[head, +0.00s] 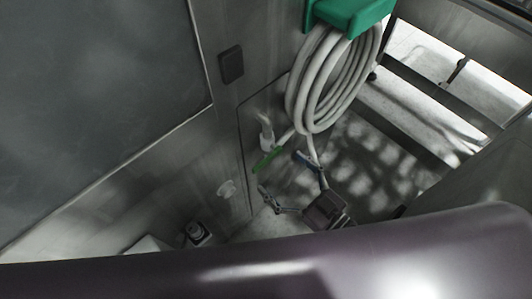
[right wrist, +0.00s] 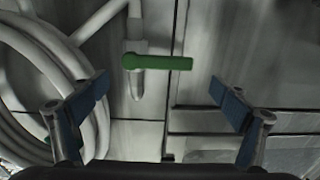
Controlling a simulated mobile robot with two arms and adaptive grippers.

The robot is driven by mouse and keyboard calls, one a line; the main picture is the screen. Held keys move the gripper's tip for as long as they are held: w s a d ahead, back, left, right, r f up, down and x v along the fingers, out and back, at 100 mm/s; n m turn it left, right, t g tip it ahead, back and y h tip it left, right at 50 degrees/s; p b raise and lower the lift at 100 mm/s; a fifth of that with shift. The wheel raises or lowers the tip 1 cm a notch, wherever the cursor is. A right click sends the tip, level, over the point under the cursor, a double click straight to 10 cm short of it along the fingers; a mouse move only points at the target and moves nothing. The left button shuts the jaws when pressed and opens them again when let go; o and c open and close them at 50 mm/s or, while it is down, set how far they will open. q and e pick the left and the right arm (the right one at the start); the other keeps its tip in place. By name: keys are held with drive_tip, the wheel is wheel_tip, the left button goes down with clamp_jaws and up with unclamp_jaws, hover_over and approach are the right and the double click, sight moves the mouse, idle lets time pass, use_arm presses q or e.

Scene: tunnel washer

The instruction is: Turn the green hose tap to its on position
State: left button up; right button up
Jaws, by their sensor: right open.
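The green hose tap lever (head: 268,159) sits on a pale tap body (head: 266,136) on the grey wall panel, below and left of the coiled hose. My right gripper (head: 284,176) is open close to the lever in the head view. In the right wrist view the green lever (right wrist: 157,63) lies sideways across the pale tap body (right wrist: 136,86). It shows between the two open blue-padded fingers (right wrist: 164,92) and a little above them, with no contact to be seen. My left gripper is not in view.
A thick pale hose (head: 322,80) hangs coiled from a green holder (head: 350,14), just above my right gripper. A dark square box (head: 231,65) is on the wall. A pale round fitting (head: 227,189) is lower left. My own dark body part covers the bottom.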

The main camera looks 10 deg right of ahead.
sight(269, 160)
drive_tip(key=x, duration=0.5)
drive_tip(key=shift+w+a, duration=0.2)
drive_tip(key=shift+w, duration=0.2)
drive_tip(key=shift+c, duration=0.4)
drive_tip(key=shift+c, duration=1.3)
drive_tip(key=c, duration=1.4)
